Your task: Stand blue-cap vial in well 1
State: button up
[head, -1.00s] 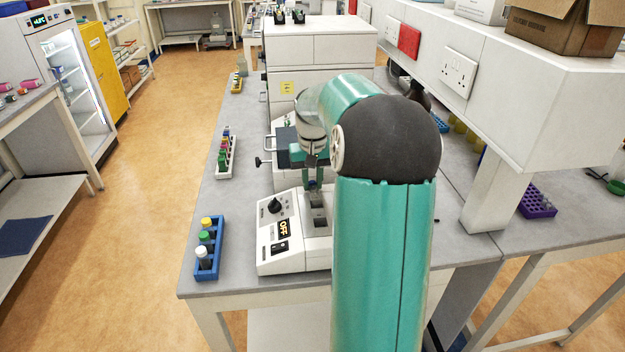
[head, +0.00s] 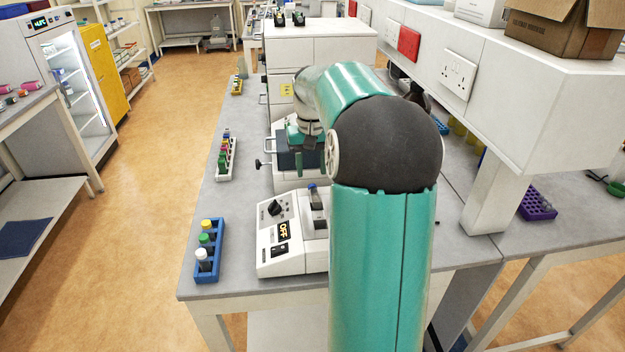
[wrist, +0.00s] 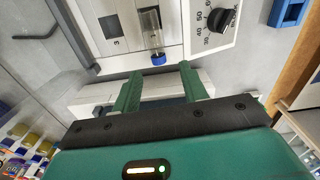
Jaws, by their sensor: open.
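The blue-cap vial (wrist: 153,32) is clear glass with its blue cap (wrist: 157,58) toward my gripper. It stands in the metal block (wrist: 131,62) of the white heater, and its cap (head: 311,187) shows in the head view. A free dark well (wrist: 112,27) marked 3 lies to its left in the wrist view; I cannot read a number at the vial's own well. My gripper (wrist: 160,70) is open and empty, its green fingers apart and clear of the cap. In the head view, my arm hides part of the heater (head: 287,248), whose display reads OFF.
A blue rack (head: 207,270) with white-, green- and yellow-capped vials stands left of the heater, near the bench edge. A white rack (head: 224,172) of coloured vials stands farther back. Another machine (head: 287,165) is behind the heater.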

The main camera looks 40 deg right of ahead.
aim_at(312, 186)
notch_tip(312, 186, up, 8)
jog(key=s+a+r+n, duration=0.1)
jog(key=a+r, duration=0.1)
jog(key=a, duration=0.7)
jog(key=s+a+n+t, duration=0.1)
jog(key=s+a, duration=0.3)
jog(key=a, duration=0.4)
jog(key=s+a+f+n+t+h, duration=0.1)
jog(key=s+a+n+t, duration=0.1)
jog(key=s+a, duration=0.3)
jog(key=a, duration=0.3)
jog(key=shift+s+a+f+t, duration=0.15)
jog(key=shift+s+f+t, duration=0.05)
jog(key=shift+s+t, duration=0.1)
jog(key=shift+o, duration=0.6)
jog(key=s+a+f+n+t+y, duration=0.1)
jog(key=s+a+f+n+t, duration=0.1)
jog(key=s+a+f, duration=0.3)
jog(key=s+a, duration=0.1)
jog(key=s, duration=0.2)
jog(key=shift+a+f, duration=0.25)
jog(key=shift+f, duration=0.15)
jog(key=shift+c, duration=1.3)
jog(key=shift+a, duration=0.15)
